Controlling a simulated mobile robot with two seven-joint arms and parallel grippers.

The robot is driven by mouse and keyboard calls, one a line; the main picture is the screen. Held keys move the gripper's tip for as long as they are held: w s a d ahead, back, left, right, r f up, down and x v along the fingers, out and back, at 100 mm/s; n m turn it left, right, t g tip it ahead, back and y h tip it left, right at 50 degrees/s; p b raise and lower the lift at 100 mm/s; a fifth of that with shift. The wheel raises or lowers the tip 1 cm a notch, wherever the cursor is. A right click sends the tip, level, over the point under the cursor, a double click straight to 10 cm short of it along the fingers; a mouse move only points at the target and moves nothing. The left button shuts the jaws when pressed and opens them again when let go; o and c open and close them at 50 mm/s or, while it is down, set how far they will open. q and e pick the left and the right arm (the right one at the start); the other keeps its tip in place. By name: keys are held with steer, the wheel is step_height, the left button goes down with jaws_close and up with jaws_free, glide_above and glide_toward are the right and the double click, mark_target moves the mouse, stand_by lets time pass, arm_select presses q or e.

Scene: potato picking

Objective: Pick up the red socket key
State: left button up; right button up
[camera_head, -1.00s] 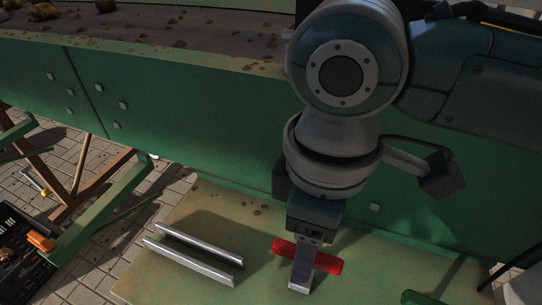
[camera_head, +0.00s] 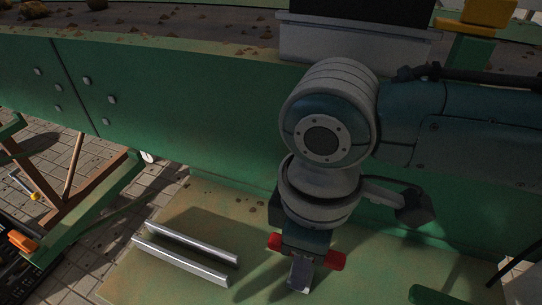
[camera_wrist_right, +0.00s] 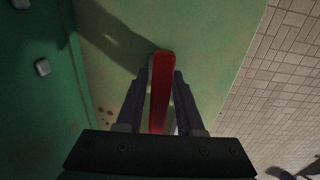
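The red socket key (camera_head: 336,260) is a short red bar low in the head view. My right gripper (camera_head: 301,275) points down over its middle and hides that part; the key's red ends show on both sides. In the right wrist view the key (camera_wrist_right: 161,90) runs lengthwise between the two dark fingers of the right gripper (camera_wrist_right: 161,80). The fingers lie close along both sides of it. I cannot tell whether they press on it, or whether the key is off the surface. My left gripper is not in view.
The key is over a worn green-yellow panel (camera_head: 120,283). Two silver rails (camera_head: 190,241) are fixed left of the gripper. A green machine wall (camera_head: 200,110) stands behind, with a soil-strewn belt (camera_head: 180,22) above. A toolbox (camera_head: 20,262) stands at lower left. Tiled floor lies beyond the panel.

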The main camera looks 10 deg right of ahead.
jaws_close()
steer(key=shift+r, duration=0.1)
stand_by(0.4)
